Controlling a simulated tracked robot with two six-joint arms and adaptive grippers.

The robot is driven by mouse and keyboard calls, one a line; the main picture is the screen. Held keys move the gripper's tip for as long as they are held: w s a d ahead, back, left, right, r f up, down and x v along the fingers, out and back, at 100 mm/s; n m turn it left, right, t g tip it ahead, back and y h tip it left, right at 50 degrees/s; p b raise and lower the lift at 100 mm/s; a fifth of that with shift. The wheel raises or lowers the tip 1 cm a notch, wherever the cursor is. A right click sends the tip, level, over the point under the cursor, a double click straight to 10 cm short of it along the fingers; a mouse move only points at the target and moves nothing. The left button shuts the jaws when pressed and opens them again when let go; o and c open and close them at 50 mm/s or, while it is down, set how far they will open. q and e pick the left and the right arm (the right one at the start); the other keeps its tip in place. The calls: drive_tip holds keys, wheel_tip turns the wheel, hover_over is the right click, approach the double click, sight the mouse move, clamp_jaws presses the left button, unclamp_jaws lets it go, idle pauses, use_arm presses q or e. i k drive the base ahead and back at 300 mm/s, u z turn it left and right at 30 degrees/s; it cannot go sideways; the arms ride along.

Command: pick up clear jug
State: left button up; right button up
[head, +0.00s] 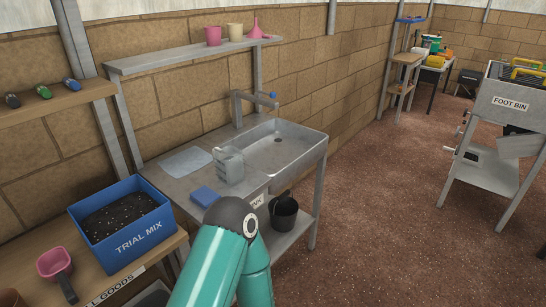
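A pale grey, see-through-looking jug (230,168) stands upright on the metal draining surface, left of the sink basin (283,150). I take it to be the clear jug. A teal arm of mine with a dark joint rises from the bottom middle, in front of the sink unit and nearer to me than the jug. I cannot tell which arm it is. Neither gripper shows in the head view, and nothing of mine is seen touching the jug.
A blue sponge-like block (205,196) and a pale cloth (187,161) lie near the jug. A tap (256,97) stands behind the basin. A blue "TRIAL MIX" box (124,226) is at left, a black bucket (284,212) below the sink. Open floor (385,220) lies right.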

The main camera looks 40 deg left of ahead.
sight(229, 162)
drive_tip(key=u, duration=0.05)
drive_tip(key=i, duration=0.8)
drive_tip(key=u, duration=0.65)
drive_tip(key=i, duration=0.35)
drive_tip(key=u, duration=0.35)
drive_tip(key=k, duration=0.85)
drive_tip(key=u, duration=0.2)
drive_tip(key=i, duration=0.7)
